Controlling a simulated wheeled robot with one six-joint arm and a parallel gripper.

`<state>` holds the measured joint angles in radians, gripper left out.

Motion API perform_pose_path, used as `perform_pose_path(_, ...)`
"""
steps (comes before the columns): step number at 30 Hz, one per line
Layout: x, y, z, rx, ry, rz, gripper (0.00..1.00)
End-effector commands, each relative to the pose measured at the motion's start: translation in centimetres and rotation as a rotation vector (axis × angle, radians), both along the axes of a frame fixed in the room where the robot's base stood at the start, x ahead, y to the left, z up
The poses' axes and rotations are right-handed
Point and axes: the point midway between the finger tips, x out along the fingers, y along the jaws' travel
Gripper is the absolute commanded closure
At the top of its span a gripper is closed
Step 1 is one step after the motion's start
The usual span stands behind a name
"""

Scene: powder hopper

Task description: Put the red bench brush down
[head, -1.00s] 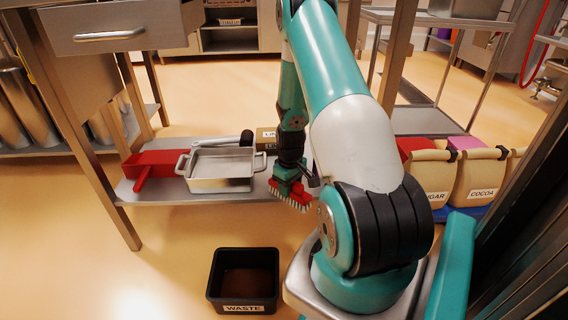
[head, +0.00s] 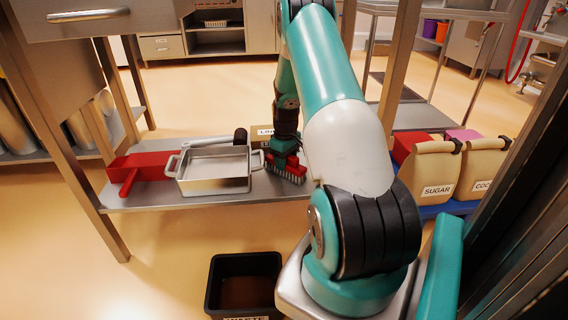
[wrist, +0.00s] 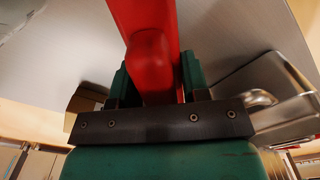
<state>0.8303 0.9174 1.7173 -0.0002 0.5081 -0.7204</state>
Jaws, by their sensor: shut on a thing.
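The red bench brush (head: 288,169) has pale bristles along its underside. In the head view it is at the right part of the low steel shelf (head: 150,200), right of the metal pan. My gripper (head: 282,148) is above it and shut on it. In the wrist view the red brush (wrist: 150,60) lies between the two green fingers of my gripper (wrist: 155,85). The bristles are at or very near the shelf surface; I cannot tell whether they touch it.
A silver two-handled pan (head: 214,170) stands just left of the brush. A red dustpan (head: 140,170) lies farther left. A box labelled LIN (head: 262,133) is behind. A black waste bin (head: 245,285) stands on the floor in front. Sugar and cocoa bags (head: 430,175) stand at the right.

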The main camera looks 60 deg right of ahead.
Motion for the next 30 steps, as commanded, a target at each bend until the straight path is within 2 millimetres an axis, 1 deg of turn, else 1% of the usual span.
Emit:
perform_pose_path(7, 0.0, -0.1, -0.2, -0.001, -0.001, -0.001, 0.85)
perform_pose_path(8, 0.0, -0.1, -0.2, -0.001, -0.001, -0.001, 0.53)
perform_pose_path(9, 0.0, -0.1, -0.2, -0.001, -0.001, -0.001, 0.44)
perform_pose_path(10, 0.0, -0.1, -0.2, -0.001, -0.001, -0.001, 0.37)
perform_pose_path(11, 0.0, -0.1, -0.2, -0.001, -0.001, -0.001, 0.32)
perform_pose_path(18, 0.0, -0.1, -0.2, -0.001, -0.001, -0.001, 0.32)
perform_pose_path(21, 0.0, -0.1, 0.1, -0.001, -0.001, -0.001, 0.32)
perform_pose_path(23, 0.0, -0.1, 0.7, -0.001, -0.001, -0.001, 0.32)
perform_pose_path(26, 0.0, -0.1, 2.1, -0.001, -0.001, -0.001, 0.32)
perform_pose_path(30, 0.0, -0.1, 4.7, -0.002, -0.003, -0.001, 0.32)
